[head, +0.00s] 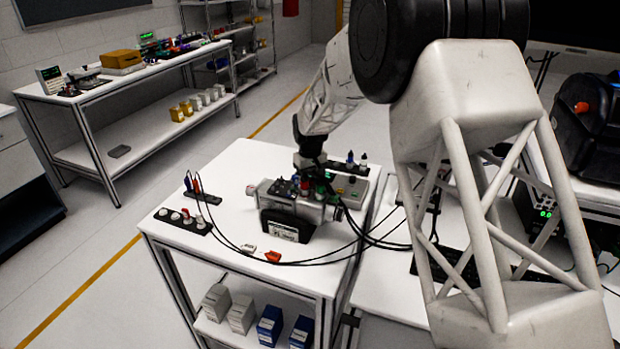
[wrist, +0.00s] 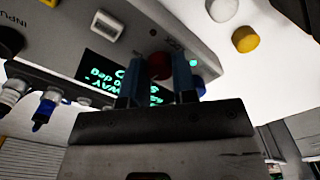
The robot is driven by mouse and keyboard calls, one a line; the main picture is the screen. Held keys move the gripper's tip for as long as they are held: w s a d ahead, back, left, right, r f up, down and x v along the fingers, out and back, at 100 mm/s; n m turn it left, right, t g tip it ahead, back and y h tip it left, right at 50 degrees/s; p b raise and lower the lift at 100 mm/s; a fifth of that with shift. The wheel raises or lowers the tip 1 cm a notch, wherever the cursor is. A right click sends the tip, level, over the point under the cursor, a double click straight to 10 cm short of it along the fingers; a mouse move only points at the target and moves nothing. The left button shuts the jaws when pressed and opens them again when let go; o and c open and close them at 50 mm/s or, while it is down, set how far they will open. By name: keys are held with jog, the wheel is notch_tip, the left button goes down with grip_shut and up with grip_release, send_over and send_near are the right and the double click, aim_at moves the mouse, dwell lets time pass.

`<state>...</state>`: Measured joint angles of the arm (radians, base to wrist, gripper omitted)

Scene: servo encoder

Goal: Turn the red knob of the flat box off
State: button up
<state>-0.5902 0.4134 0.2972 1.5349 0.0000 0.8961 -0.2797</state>
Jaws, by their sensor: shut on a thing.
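In the wrist view the flat box (wrist: 180,38) is a light grey case with a dark display (wrist: 97,68) showing green text. The red knob (wrist: 160,66) sits on its face beside the display. My gripper (wrist: 157,80) has one blue-grey finger on each side of the red knob and is shut on it. The fingers and palm hide part of the display and the knob's lower side. In the head view the flat box (head: 352,194) lies on the white table under my wrist. The knob's pointer direction cannot be read.
A grey device with a dark front (head: 287,226) stands left of the box. Black cables loop across the white table (head: 238,172). A dark strip with several plugs (head: 183,221) lies at the left. White (wrist: 222,9) and yellow (wrist: 245,39) round parts show near the box.

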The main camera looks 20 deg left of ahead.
aim_at(311, 179)
jog(key=shift+n, duration=0.5)
jog(key=o, duration=0.9)
jog(key=shift+o, duration=0.2)
jog(key=shift+r, duration=0.1)
jog(key=shift+r, duration=3.8)
jog(key=shift+d, duration=0.1)
